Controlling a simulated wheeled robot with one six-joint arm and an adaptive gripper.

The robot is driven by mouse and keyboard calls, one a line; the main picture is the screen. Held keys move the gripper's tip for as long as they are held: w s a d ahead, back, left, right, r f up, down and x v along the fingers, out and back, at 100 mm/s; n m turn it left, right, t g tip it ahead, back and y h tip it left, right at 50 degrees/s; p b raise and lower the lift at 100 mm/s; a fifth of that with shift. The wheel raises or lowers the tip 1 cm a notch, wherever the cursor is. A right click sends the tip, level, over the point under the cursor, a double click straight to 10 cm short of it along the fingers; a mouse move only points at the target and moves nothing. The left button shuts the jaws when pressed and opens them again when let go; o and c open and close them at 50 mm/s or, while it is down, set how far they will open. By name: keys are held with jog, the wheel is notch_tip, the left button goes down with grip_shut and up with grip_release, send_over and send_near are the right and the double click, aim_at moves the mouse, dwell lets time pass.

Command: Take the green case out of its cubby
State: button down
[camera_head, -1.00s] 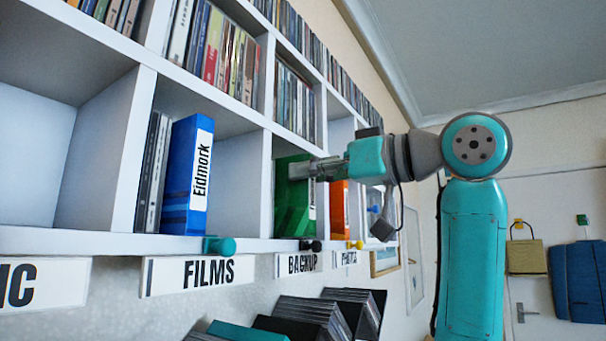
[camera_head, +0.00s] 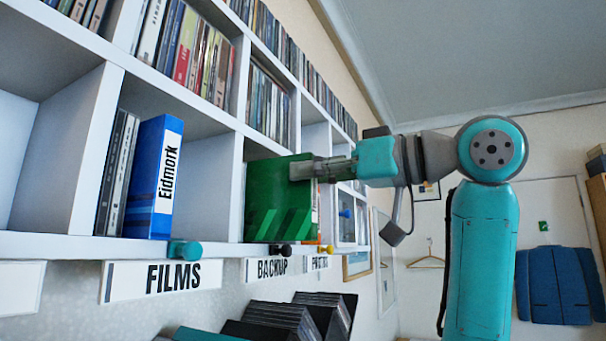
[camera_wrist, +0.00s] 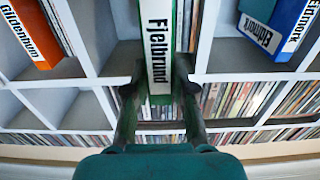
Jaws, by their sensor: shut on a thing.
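The green case (camera_head: 278,200) stands upright at the BACKUP cubby, its green side showing and its front part sticking out past the shelf edge. My gripper (camera_head: 308,168) is shut on the case's front edge at its upper part. The back of the case is still inside the cubby and hidden.
A blue case (camera_head: 150,180) marked "Eidmork" stands in the FILMS cubby to the left. An orange case (camera_wrist: 30,30) shows in the wrist view. Knobs (camera_head: 184,250) and labels line the shelf edge. Disc racks (camera_head: 300,318) stand below. The room right of the shelf is open.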

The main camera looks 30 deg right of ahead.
jog(key=v, duration=0.9)
jog(key=shift+s+d, duration=0.2)
jog(key=shift+s, duration=0.15)
dwell(0.8)
